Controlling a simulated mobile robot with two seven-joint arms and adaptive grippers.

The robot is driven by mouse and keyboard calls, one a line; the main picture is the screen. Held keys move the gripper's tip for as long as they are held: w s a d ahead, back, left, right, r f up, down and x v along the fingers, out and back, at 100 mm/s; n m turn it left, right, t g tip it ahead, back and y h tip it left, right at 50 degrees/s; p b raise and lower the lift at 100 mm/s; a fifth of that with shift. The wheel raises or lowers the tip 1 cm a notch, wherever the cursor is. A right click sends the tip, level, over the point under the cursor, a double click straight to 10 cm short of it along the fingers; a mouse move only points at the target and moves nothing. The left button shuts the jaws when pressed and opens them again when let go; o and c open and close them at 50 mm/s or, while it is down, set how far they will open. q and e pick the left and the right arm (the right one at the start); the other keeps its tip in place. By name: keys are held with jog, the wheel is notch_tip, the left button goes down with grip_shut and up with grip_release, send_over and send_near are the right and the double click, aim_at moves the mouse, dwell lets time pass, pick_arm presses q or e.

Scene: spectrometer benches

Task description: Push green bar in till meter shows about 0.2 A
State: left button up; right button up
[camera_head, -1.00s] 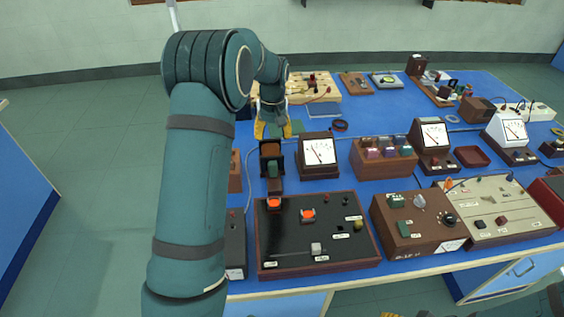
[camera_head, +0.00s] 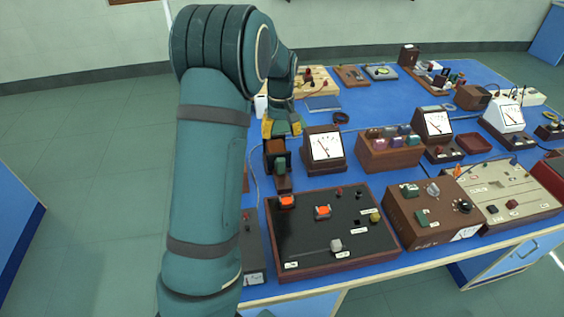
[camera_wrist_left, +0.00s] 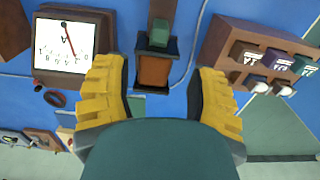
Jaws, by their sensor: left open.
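A small green block (camera_head: 281,166), which looks like the green bar, sits on a narrow wooden base in front of a copper-brown coil (camera_head: 275,147) in a dark frame. In the left wrist view the green block (camera_wrist_left: 158,33) touches or nearly touches the coil (camera_wrist_left: 153,72). The meter (camera_head: 326,147) stands right of the coil; its needle leans left of centre. The meter also shows in the left wrist view (camera_wrist_left: 65,45), marked A; its scale is too small to read. My left gripper (camera_head: 282,128) is open and empty behind the coil. Its yellow fingers (camera_wrist_left: 160,95) are apart, either side of the coil in that view.
A black panel with orange buttons (camera_head: 320,252) lies in front of the coil. A brown box with coloured blocks (camera_head: 388,152) and another meter (camera_head: 437,125) stand to the right. A wooden control box (camera_head: 432,230) is at front right. Some blue bench (camera_head: 368,187) is bare.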

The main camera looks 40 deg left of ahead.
aim_at(281, 159)
pick_arm(q)
notch_tip(281, 159, down, 12)
jog(key=b, duration=0.2)
jog(key=shift+r+b, duration=0.15)
jog(key=shift+b, duration=0.15)
grip_shut()
